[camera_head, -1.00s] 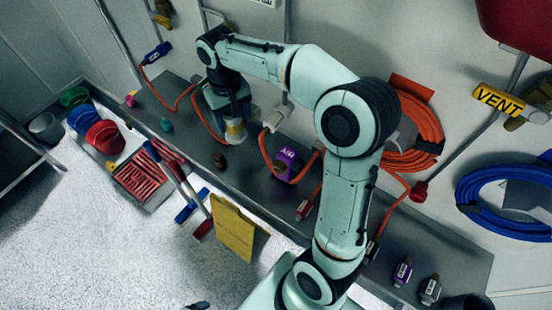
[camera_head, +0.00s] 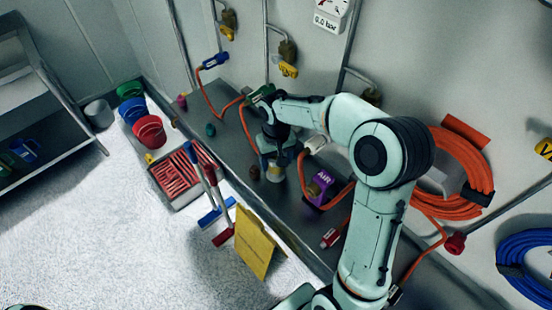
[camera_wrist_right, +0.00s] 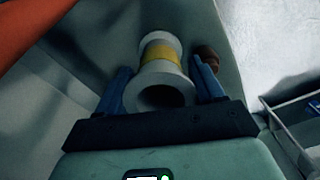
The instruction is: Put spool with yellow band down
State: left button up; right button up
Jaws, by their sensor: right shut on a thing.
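The spool (camera_head: 274,173) is pale with a yellow band. In the right wrist view the spool (camera_wrist_right: 161,68) is between the two blue fingers, its open end toward the camera and the yellow band around its middle. My right gripper (camera_head: 271,160) points down over the dark bench (camera_head: 232,147) and is shut on the spool. In the wrist view my right gripper (camera_wrist_right: 162,88) has a finger on each side of it. The spool is low over the bench; I cannot tell whether it touches. My left gripper is not in view.
A small brown object (camera_head: 253,173) sits close left of the spool. A purple AIR block (camera_head: 319,188) with an orange hose stands to its right. A teal object (camera_head: 210,129) is farther left. A yellow sign (camera_head: 257,242) stands before the bench. The bench left of the brown object is fairly clear.

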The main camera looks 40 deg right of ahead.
jog(key=shift+f, duration=0.2)
jog(key=o, duration=1.2)
jog(key=shift+c, duration=0.2)
jog(key=shift+o, duration=0.2)
jog(key=shift+r, duration=0.15)
